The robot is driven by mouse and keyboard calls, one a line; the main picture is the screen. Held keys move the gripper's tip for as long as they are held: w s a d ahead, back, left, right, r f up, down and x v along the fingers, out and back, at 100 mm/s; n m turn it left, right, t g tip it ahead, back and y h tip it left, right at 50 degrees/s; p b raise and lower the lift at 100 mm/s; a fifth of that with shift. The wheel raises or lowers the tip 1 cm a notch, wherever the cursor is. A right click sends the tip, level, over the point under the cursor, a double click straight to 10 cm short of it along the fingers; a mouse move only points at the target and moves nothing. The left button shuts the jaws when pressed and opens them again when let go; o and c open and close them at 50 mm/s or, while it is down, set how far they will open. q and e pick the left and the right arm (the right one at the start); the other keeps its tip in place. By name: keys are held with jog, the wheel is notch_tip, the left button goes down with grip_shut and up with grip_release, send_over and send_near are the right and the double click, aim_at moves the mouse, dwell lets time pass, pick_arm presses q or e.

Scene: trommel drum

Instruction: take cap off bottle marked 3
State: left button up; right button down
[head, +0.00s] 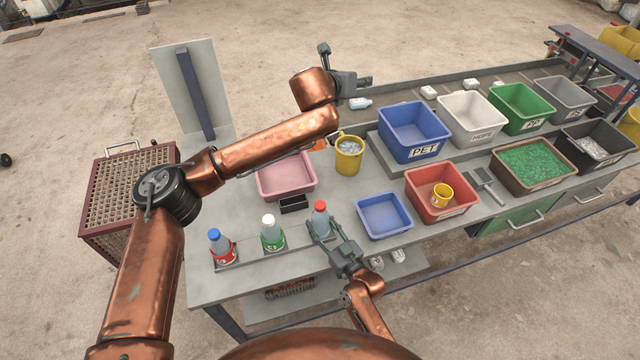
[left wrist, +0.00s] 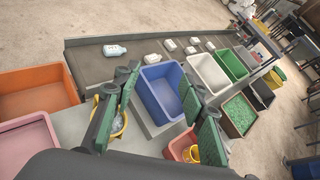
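A bottle with a red cap (head: 320,206) stands upright at the right end of a row of three; its label is hidden. The other two bottles have a blue cap (head: 214,234) with a red label and a white cap (head: 268,219) with a green label. The marks are too small to read surely. My right gripper (head: 323,226) has its fingers on either side of the red-capped bottle's body; whether they press on it I cannot tell. My left gripper (head: 364,88) is raised over the far side of the table, and in the left wrist view (left wrist: 158,115) it is open and empty.
A small black tray (head: 294,204), pink bin (head: 286,178) and yellow bucket (head: 348,158) stand behind the bottles. A small blue tray (head: 384,218) and red bin (head: 440,205) lie to the right. The blue PET bin (head: 412,128) stands further back.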

pick_arm(q)
jog(key=s+a+f+g+y, duration=0.2)
jog(key=s+f+g, duration=0.1)
jog(key=f, duration=0.5)
pick_arm(e)
jog(key=shift+f, duration=0.25)
pick_arm(q)
jog(key=m+g+y, duration=0.2)
jog(key=g+y, duration=0.2)
jog(key=g, duration=0.4)
send_over(320, 204)
notch_tip(320, 204, down, 11)
jog(key=shift+w+d+f, duration=0.1)
jog(key=shift+w+f, duration=0.05)
jog(key=shift+f, duration=0.05)
pick_arm(e)
jog(key=shift+s, duration=0.1)
pick_arm(q)
jog(key=shift+f, duration=0.25)
jog(key=f, duration=0.7)
jog(key=shift+s+f, duration=0.2)
jog(key=shift+f, duration=0.1)
jog(key=shift+c, duration=0.5)
